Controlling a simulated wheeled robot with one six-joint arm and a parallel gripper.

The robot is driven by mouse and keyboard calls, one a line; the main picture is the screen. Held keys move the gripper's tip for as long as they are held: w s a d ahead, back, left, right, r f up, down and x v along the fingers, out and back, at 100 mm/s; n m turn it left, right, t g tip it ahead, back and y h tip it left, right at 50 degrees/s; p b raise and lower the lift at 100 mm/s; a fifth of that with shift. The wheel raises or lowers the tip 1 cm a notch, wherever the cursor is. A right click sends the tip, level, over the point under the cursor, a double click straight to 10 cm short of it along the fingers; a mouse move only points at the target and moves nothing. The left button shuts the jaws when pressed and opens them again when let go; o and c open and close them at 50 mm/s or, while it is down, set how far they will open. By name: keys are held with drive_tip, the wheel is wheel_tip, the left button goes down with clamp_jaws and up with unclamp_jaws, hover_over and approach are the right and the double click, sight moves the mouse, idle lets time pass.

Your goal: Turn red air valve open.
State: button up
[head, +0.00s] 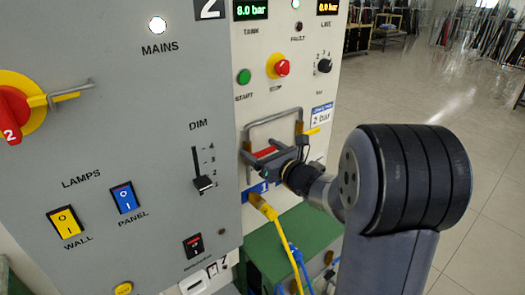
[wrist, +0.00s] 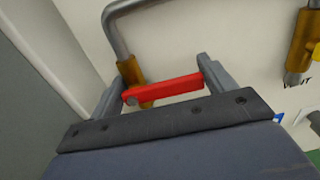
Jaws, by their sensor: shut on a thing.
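The red air valve handle (wrist: 165,88) is a flat red bar that lies roughly level, slightly tilted, across a brass valve body (wrist: 130,72) on a bent grey pipe (wrist: 116,35). My gripper (wrist: 163,80) has one finger at each end of the bar and is shut on it. In the head view my gripper (head: 257,160) reaches the panel below the pipe loop, and part of the red handle shows between the fingers. The valve's lower part is hidden behind the gripper.
A second brass valve (wrist: 303,45) with a yellow handle (head: 312,131) stands to the right. A yellow hose (head: 268,210) hangs below my gripper, above a green box (head: 300,235). A dimmer slider (head: 204,182) and rocker switches are on the left panel. Open floor lies right.

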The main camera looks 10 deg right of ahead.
sight(242, 142)
drive_tip(key=c, duration=0.4)
drive_tip(key=shift+c, duration=0.2)
